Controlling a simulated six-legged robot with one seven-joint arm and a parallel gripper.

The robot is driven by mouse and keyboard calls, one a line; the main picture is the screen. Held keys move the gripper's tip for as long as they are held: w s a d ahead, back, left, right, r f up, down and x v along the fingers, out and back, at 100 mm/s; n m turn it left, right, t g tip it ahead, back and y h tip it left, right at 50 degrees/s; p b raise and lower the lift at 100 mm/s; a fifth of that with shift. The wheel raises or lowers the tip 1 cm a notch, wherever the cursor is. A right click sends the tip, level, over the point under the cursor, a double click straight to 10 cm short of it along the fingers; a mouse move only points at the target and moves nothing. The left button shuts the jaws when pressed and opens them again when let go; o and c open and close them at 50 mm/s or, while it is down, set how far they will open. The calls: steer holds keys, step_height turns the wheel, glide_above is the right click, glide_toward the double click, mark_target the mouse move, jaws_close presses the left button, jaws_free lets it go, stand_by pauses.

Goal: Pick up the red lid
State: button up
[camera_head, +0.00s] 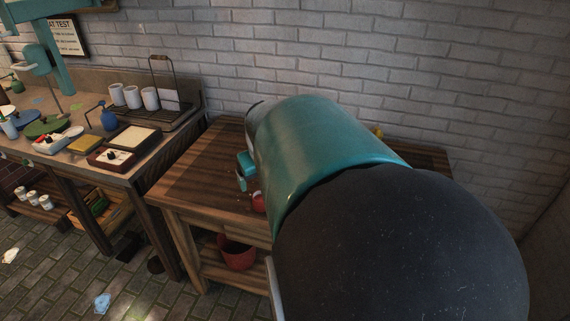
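A small red object (258,202), which may be the red lid, is at the front edge of the right wooden table. My arm hides part of it, so its full shape is unclear. My teal gripper (243,174) shows only in part at the left side of my arm, over the table. It is just above and left of the red object in the picture. I cannot tell whether they touch, or whether the fingers are apart.
The right wooden table (195,178) has a clear left part. A red bucket (238,254) is on its lower shelf. A small yellow thing (378,132) shows behind my arm.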

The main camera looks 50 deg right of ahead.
steer(key=s+d+f+m, duration=0.1)
steer(key=s+d+f, duration=0.3)
steer(key=d, duration=0.6)
steer(key=s+d+f+m, duration=0.2)
steer(key=s+d+f, duration=0.3)
steer(key=d, duration=0.5)
steer(key=s+d+f+m, duration=0.1)
steer(key=s+d+f, duration=0.3)
steer(key=d, duration=0.6)
steer(key=shift+m, duration=0.3)
steer(key=x, duration=0.8)
steer(key=shift+s+d, duration=0.3)
steer(key=shift+x, duration=3.1)
steer(key=shift+s+d, duration=0.15)
steer(key=shift+s, duration=0.05)
steer(key=c, duration=1)
steer(key=shift+r, duration=0.1)
